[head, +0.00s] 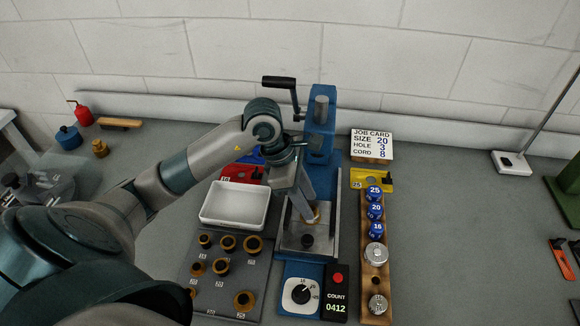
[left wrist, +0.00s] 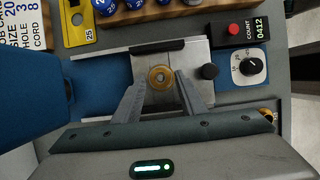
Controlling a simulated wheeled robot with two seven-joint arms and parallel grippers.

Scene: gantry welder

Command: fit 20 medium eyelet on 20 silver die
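A brass eyelet (left wrist: 160,77) is on the silver plate (left wrist: 180,52) of the blue press, between my left gripper's fingertips. My left gripper (head: 305,212) points down over the plate; in the left wrist view its fingers (left wrist: 160,84) stand apart, with a gap on each side of the eyelet. In the head view the fingers mostly hide the eyelet. I cannot see whether a die is under it. Two silver dies (head: 375,254) are in the wooden rack; their numbers are too small to read surely. My right gripper is not in view.
The blue press (head: 320,130) with its crank stands behind my gripper. A grey board (head: 222,290) with several brass eyelets and a white tray (head: 235,205) are at left. The wooden rack (head: 377,280) with several blue dies is at right. The job card (head: 371,145) reads size 20.

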